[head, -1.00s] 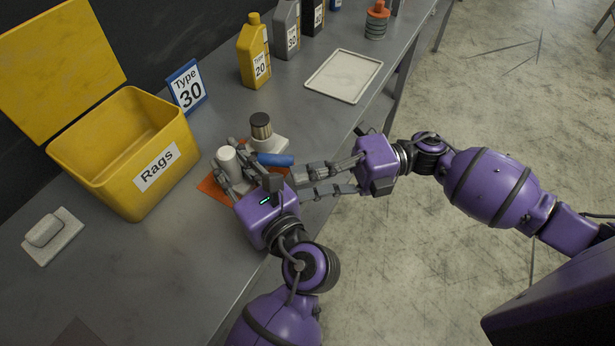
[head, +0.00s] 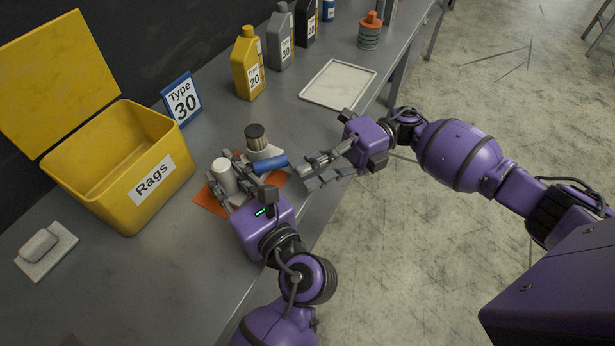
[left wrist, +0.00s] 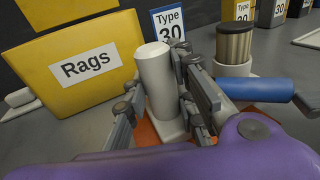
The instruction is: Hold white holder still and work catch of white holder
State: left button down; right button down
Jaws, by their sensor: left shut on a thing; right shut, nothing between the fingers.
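The white holder (head: 267,153) stands on an orange mat (head: 207,203). It has a white post (head: 222,177) at the left and a ribbed brown cylinder with a dark top (head: 255,138) on its right part. A blue handle (head: 271,164) sticks out to the right, in front of that cylinder. My left gripper (head: 229,184) is shut on the white post; the left wrist view shows a finger on each side of the post (left wrist: 155,80). My right gripper (head: 302,178) is shut and empty, just right of the blue handle's free end. Whether it touches the handle cannot be told.
A yellow open bin marked Rags (head: 112,198) stands left of the holder, with a Type 30 sign (head: 182,98) behind. A shallow white tray (head: 338,84) and several bottles are at the back.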

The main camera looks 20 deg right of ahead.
jog(key=shift+w+d, duration=0.15)
jog(key=shift+w, duration=0.85)
jog(key=shift+w+d, duration=0.15)
jog(key=shift+w, duration=0.8)
jog(key=v, duration=0.3)
jog(key=w+v, duration=0.1)
jog(key=v, duration=0.5)
jog(key=shift+w+d, duration=0.1)
jog(key=shift+w, duration=0.3)
jog(key=s+a+m+t, duration=0.3)
jog(key=s+m+t, duration=0.3)
jog(key=s, duration=0.5)
jog(key=shift+n+t, duration=0.6)
jog(key=shift+t, duration=0.2)
jog(key=a, duration=0.3)
jog(key=w+a, duration=0.1)
jog(key=a, duration=0.5)
jog(key=shift+w+a+f, duration=0.15)
jog(key=shift+w+a, duration=0.1)
jog(key=shift+a, duration=0.1)
